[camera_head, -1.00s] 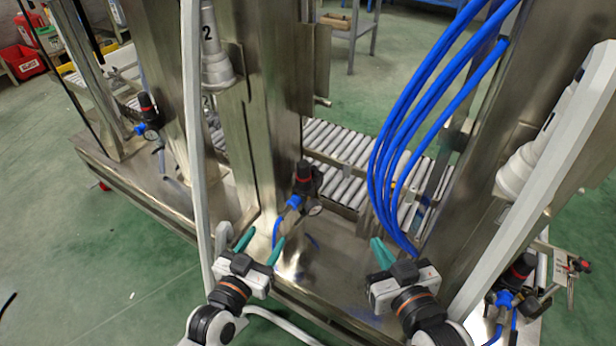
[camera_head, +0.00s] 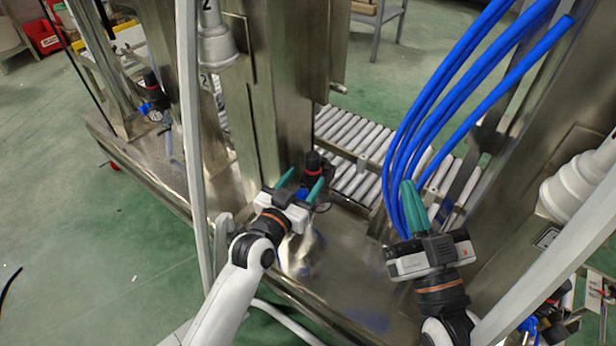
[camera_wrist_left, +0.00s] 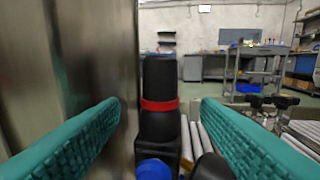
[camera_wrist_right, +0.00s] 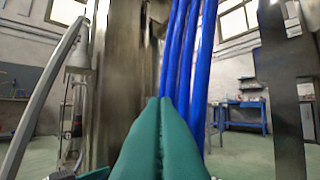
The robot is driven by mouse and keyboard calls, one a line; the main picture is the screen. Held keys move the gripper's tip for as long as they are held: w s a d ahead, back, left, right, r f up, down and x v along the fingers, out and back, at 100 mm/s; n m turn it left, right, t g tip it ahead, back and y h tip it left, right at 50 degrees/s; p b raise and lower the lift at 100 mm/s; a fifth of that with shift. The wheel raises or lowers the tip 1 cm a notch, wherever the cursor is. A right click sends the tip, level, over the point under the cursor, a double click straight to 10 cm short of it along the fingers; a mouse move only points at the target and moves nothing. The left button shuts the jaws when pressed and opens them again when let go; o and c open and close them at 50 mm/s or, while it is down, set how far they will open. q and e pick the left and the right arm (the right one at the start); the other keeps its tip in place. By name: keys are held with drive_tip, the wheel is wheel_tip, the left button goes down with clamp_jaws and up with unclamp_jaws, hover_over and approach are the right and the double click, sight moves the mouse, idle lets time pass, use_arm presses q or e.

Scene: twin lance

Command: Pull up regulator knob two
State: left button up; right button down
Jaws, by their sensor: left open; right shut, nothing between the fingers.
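A black regulator knob with a red ring (camera_head: 313,162) stands upright by the middle steel column. It also shows in the left wrist view (camera_wrist_left: 160,85), centred between my fingers, with a blue fitting (camera_wrist_left: 153,169) below. My left gripper (camera_head: 303,179) is open, its teal fingers pointing at the knob from the front; I cannot tell whether the tips have reached it. My right gripper (camera_head: 410,192) is shut and empty in front of the blue hoses. Another black regulator (camera_head: 152,84) is at the far left. A third (camera_head: 548,312) is partly hidden at lower right.
The steel column (camera_head: 275,100) stands close beside the middle knob. Blue hoses (camera_head: 440,95) hang just behind my right gripper. A roller conveyor (camera_head: 350,140) lies behind. A pale post (camera_head: 190,150) rises left of my left arm. The steel base plate (camera_head: 345,270) is mostly bare.

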use_arm(q)
drive_tip(key=shift+x, duration=1.5)
use_arm(e)
drive_tip(key=shift+s+r+t+y, duration=0.15)
drive_tip(key=shift+s+r+t, duration=0.2)
drive_tip(key=shift+r+t, duration=0.3)
drive_tip(key=shift+s+r+t+y, duration=0.15)
drive_tip(key=shift+s+r+t, duration=0.2)
drive_tip(key=shift+r+t, duration=0.3)
use_arm(q)
drive_tip(key=shift+c, duration=0.6)
